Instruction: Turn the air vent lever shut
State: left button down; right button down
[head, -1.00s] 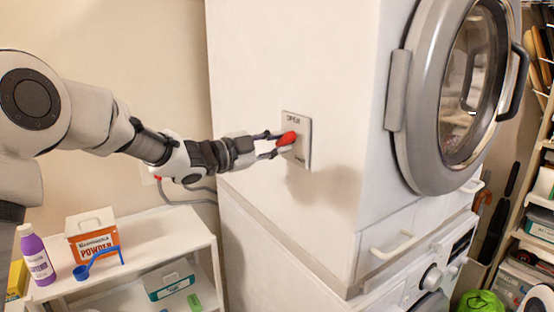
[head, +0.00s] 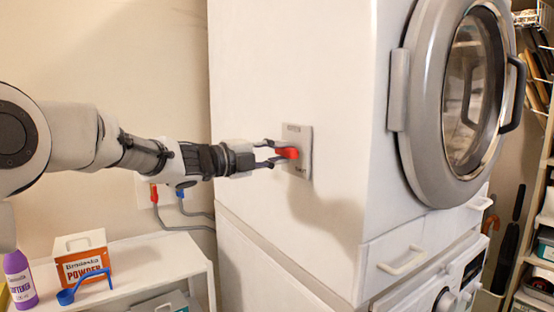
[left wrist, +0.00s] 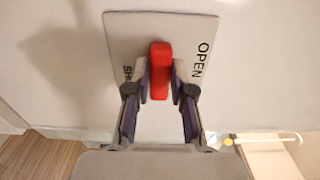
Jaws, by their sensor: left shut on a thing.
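The red air vent lever (head: 290,152) sits on a grey square plate (head: 303,135) on the side wall of the white dryer cabinet. In the left wrist view, the lever (left wrist: 160,70) stands upright in the picture, between the word OPEN on the right and a partly hidden word starting "SH" on the left. My left gripper (head: 272,154) comes in from the left and is shut on the lever, with one finger on each side. The fingers hide part of the plate. My right gripper is not in view.
The dryer's round door (head: 405,110) is on the right face, with drawer handles below. At lower left a white shelf (head: 150,262) holds a powder box (head: 90,268), a purple bottle (head: 20,280) and a blue scoop (head: 68,296). Cables hang from a wall outlet behind my arm.

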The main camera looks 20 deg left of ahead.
pick_arm(q)
jog(key=shift+f, duration=0.1)
dwell(0.3)
jog(key=c, duration=1)
grip_release()
jog(key=shift+s+d, duration=0.1)
jog(key=v, duration=0.7)
jog(key=shift+s, duration=0.2)
